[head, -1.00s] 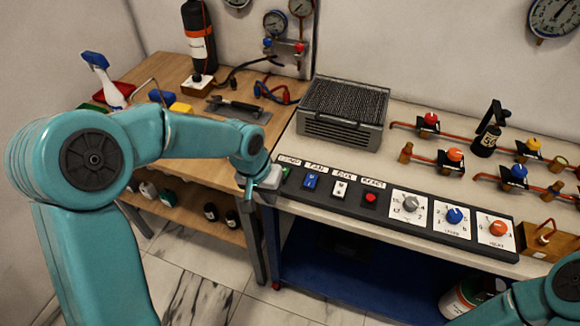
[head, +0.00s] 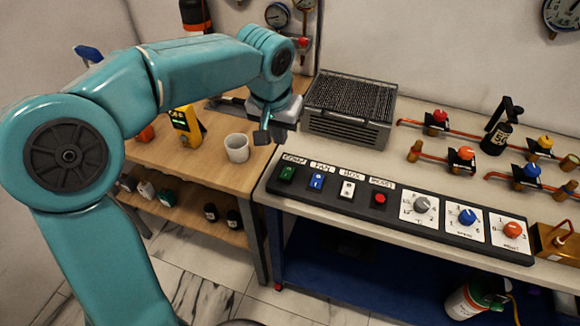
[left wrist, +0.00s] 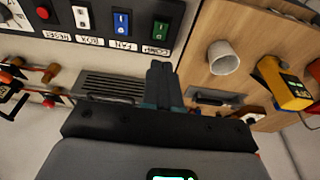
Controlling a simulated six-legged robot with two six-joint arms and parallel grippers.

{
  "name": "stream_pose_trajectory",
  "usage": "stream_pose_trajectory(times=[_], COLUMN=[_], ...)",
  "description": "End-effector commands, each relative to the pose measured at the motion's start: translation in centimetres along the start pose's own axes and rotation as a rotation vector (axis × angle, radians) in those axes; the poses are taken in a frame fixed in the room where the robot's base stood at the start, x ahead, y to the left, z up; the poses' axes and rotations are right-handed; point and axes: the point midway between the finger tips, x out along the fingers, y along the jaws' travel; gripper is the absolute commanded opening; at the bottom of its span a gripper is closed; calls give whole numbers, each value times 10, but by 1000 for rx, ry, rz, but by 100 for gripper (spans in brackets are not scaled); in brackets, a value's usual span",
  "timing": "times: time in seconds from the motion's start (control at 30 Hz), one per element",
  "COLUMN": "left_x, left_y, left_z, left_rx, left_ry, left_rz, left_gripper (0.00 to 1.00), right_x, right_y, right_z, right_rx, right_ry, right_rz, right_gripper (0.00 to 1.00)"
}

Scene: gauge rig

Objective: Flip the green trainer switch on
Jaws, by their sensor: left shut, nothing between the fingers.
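The green trainer switch (head: 287,173) is at the left end of the black switch panel (head: 330,196), beside a blue switch (head: 317,181). It also shows in the left wrist view (left wrist: 161,30), upside down, beyond my fingertips. I cannot tell which way its rocker is tilted. My left gripper (head: 262,137) is shut and empty, raised above the gap between wooden bench and panel, up and left of the green switch and apart from it. Its closed fingers (left wrist: 161,68) show in the left wrist view. My right gripper is not in view.
A white cup (head: 237,148) and a yellow meter (head: 186,125) stand on the wooden bench left of the panel. A grey ribbed box (head: 347,110) stands behind the panel. A red button (head: 380,199) and several knobs continue along the panel to the right.

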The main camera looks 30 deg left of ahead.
Motion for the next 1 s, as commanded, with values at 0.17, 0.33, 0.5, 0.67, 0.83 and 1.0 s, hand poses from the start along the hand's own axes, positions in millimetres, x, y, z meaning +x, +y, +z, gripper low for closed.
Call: stream_pose_trajectory(times=[0.17,0.33,0.5,0.67,0.83,1.0], left_x=[-2,-2,6,33,71,105], left_y=[-3,-4,-5,-5,-5,-5], left_z=[1,2,2,2,1,2], left_rx=[-8,-10,-9,-7,-6,-5], left_ry=[0,1,-2,-6,-6,-5], left_rz=[-4,-4,-5,-5,-4,-4], left_gripper=[0,0,0,0,0,0], right_x=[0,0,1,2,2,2], right_y=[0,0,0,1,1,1], right_z=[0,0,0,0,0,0], right_rx=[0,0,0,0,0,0], right_ry=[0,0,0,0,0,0], right_rz=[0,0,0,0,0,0], right_gripper=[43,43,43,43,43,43])
